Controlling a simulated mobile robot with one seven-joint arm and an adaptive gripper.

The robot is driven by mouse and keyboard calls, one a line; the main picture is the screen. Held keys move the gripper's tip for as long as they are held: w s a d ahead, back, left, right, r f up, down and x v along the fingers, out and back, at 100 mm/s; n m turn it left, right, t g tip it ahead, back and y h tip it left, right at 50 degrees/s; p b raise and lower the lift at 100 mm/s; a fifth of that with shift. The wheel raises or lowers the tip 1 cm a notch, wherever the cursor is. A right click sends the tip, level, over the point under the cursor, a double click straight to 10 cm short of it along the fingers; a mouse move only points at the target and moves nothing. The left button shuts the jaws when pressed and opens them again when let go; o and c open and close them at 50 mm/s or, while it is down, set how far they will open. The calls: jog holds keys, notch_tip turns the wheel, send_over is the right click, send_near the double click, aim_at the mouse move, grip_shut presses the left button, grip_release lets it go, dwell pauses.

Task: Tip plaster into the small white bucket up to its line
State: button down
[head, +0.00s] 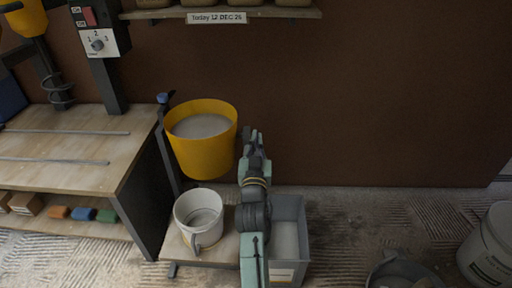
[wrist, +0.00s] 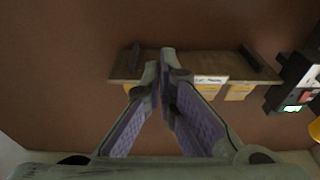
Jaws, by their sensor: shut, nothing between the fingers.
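A yellow bucket (head: 205,160) hangs beside a dark post, above a low wooden stand (head: 222,254). It looks close to upright and holds pale grey plaster (head: 201,126) below its rim. The small white bucket (head: 184,213) stands on the stand beneath it. Pale grey shows inside, but I cannot tell how deep it is, and I cannot make out its line. My gripper (head: 250,136) is just right of the yellow bucket, raised near its rim height; contact cannot be told. In the wrist view my gripper (wrist: 160,66) has its fingers together, empty, facing the wall.
A grey bin (head: 289,207) stands right of the stand, partly behind my arm. A workbench (head: 70,150) is at left, with a control box (head: 97,42) above. A shelf (head: 275,12) is on the wall. A larger white bucket (head: 488,250) and a grey container (head: 385,272) are at right.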

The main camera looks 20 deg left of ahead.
aim_at(257, 153)
jog(key=f, duration=0.3)
jog(key=shift+s+d+f, duration=0.1)
jog(key=shift+s+f, duration=0.25)
